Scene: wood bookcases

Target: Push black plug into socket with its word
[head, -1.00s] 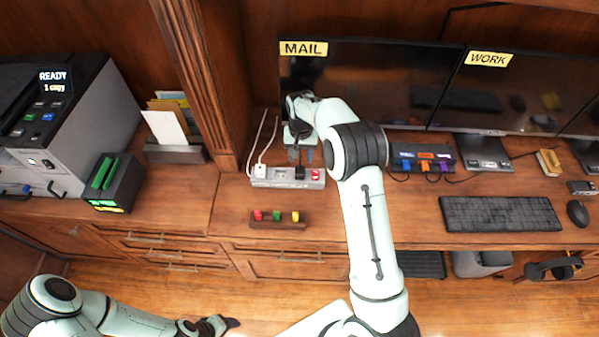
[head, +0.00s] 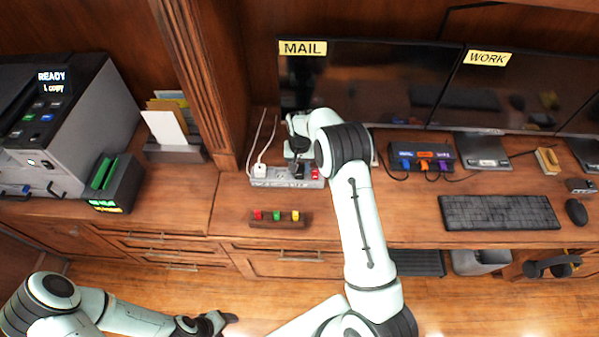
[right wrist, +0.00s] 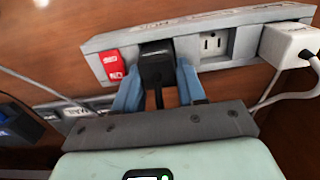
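The pale power strip (head: 265,181) lies on the desk below the MAIL monitor. In the right wrist view the strip (right wrist: 240,43) shows a red switch (right wrist: 112,64), the black plug (right wrist: 157,62), an empty socket (right wrist: 212,44) and a white plug (right wrist: 288,42). The black plug stands at the strip; how deep it sits is unclear. My right gripper (right wrist: 160,82) has one blue finger on each side of it, its black cord running between them. Whether they grip it is unclear. Lettering on the strip is hard to read. My left gripper (head: 222,320) hangs low, away from the desk.
A block with red, green and yellow pieces (head: 277,219) lies in front of the strip. A dark hub (head: 422,153) with coloured plugs is to the right. White cords (head: 259,135) rise behind the strip.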

